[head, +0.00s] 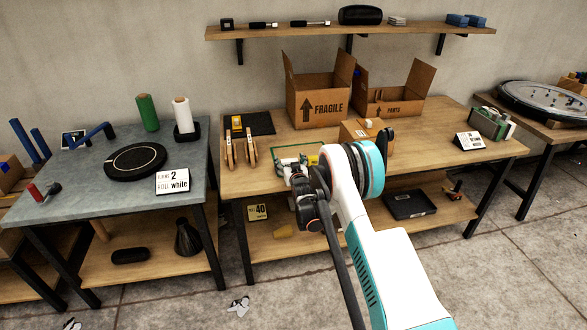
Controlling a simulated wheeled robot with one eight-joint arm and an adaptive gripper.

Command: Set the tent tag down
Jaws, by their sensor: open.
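Several printed cards are in the head view, and I cannot tell which is the tent tag. A white tent-shaped card (468,141) stands upright at the right end of the wooden bench (440,122). A white card reading "2" and "white" (172,182) stands at the front edge of the grey table (82,183). A small card reading "40" (257,212) is on the bench's lower shelf. My gripper (303,188) is open at the bench's front edge; its fingertips are largely hidden by my arm, and no card shows in it.
A FRAGILE box (318,100) and a PARTS box (398,97) stand at the back of the bench. A green-edged item (290,157) lies behind my gripper. A black tray (410,204) is on the lower shelf. A round turntable (135,162) is on the grey table.

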